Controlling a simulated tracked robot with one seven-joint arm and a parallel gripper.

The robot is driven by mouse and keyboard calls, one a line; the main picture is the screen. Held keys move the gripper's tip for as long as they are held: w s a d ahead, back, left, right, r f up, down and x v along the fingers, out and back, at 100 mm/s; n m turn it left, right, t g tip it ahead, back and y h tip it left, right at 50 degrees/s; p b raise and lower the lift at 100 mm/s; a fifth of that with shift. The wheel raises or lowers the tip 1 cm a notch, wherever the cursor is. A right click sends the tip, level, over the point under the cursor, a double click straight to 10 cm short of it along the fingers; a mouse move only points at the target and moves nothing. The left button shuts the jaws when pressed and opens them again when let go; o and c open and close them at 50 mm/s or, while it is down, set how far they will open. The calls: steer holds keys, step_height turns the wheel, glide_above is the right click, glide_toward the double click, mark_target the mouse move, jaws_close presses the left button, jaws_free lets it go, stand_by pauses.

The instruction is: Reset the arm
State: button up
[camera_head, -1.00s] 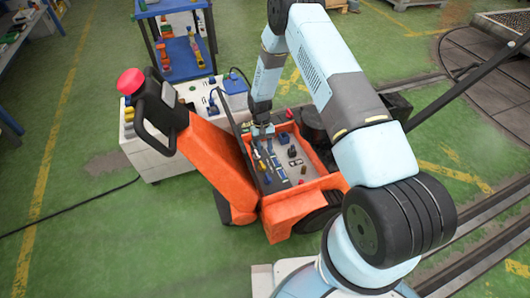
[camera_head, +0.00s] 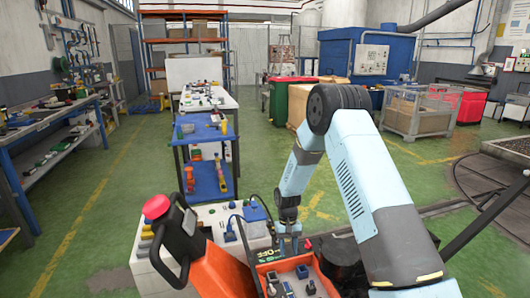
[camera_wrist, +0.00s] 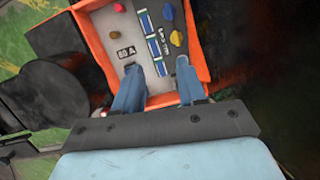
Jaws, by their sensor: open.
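My gripper (camera_head: 290,245) points down over the far end of the orange-walled tray (camera_head: 328,275) on the orange cart. In the wrist view its two blue fingers (camera_wrist: 157,66) are apart with nothing held between them. Below them lie a row of blue-and-white parts (camera_wrist: 152,40), a red round piece (camera_wrist: 118,8), a yellow piece (camera_wrist: 176,39) and a blue piece (camera_wrist: 168,11). My pale blue arm rises from the lower right in the head view and bends at a high black-ringed elbow. The exact height of the fingertips above the tray is unclear.
A white workbench (camera_head: 150,280) with small devices stands left of the tray. A blue two-level shelf (camera_head: 205,130) is behind it. A workbench (camera_head: 50,140) lines the left wall. Green and red bins (camera_head: 288,100) and a grey mesh crate (camera_head: 415,118) stand farther back. Green floor lies open between.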

steer(key=s+d+r+t, duration=0.1)
steer(key=s+d+r, duration=0.2)
steer(key=r, duration=0.8)
steer(key=s+d+r+t, duration=0.2)
steer(key=s+r, duration=0.1)
steer(key=r, duration=0.7)
steer(key=s+d+r+t, duration=0.1)
steer(key=s+d+r, duration=0.15)
steer(key=r, duration=0.85)
steer(key=s+d+r+t, duration=0.1)
steer(key=s+r, duration=0.3)
steer(key=s, duration=0.4)
steer(key=s+d+r+m+t, duration=0.1)
steer(key=s+d+r+t, duration=0.1)
steer(key=s+r, duration=0.3)
steer(key=s+d+r+t, duration=0.1)
steer(key=s+d+r, duration=0.3)
steer(key=s, duration=0.9)
steer(key=shift+r+m+t, duration=0.3)
steer(key=shift+r, duration=0.05)
steer(key=shift+s, duration=0.1)
